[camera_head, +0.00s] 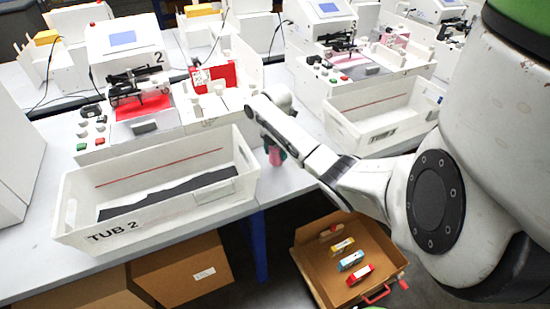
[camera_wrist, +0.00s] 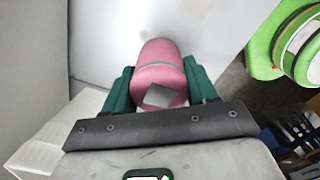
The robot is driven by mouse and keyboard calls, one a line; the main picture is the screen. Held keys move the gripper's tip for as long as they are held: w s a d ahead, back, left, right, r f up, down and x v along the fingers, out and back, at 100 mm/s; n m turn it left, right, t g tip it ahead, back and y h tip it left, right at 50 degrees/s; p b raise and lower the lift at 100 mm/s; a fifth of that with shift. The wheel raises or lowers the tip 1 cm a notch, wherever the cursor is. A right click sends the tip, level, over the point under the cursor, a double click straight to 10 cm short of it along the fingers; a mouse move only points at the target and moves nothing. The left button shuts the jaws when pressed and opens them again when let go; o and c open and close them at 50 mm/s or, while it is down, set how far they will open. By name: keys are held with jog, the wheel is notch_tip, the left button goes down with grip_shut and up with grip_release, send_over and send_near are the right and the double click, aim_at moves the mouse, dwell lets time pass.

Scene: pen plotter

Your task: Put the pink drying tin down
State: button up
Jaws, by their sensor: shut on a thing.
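The pink drying tin (camera_wrist: 160,68) is a pink cylinder with a thin grey band and a grey square patch on its side. My gripper (camera_wrist: 160,85) is shut on it, with a green finger on each side of the tin in the wrist view. In the head view the tin (camera_head: 275,156) shows small and partly hidden by my arm, at the end of my gripper (camera_head: 271,146). It is close to the white table (camera_head: 280,182), right of the tub marked TUB 2. I cannot tell whether the tin touches the table.
The white tub marked TUB 2 (camera_head: 150,215) stands left of my gripper, and another white tub (camera_head: 385,115) stands to the right. Plotter 2 (camera_head: 125,50) is behind. An open brown drawer or box (camera_head: 335,265) with several small coloured packs lies below the table edge.

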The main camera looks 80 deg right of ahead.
aim_at(275, 158)
jog(key=shift+w+d+f, duration=0.1)
jog(key=shift+w+f, duration=0.05)
jog(key=shift+f, duration=0.05)
jog(key=shift+w+f+p, duration=0.1)
jog(key=shift+f+p, duration=0.2)
jog(key=shift+f, duration=1.35)
jog(key=shift+f, duration=0.2)
jog(key=o, duration=1.1)
jog(key=shift+r, duration=0.1)
notch_tip(275, 158, up, 12)
jog(key=shift+r+b, duration=0.15)
jog(key=shift+b, duration=0.4)
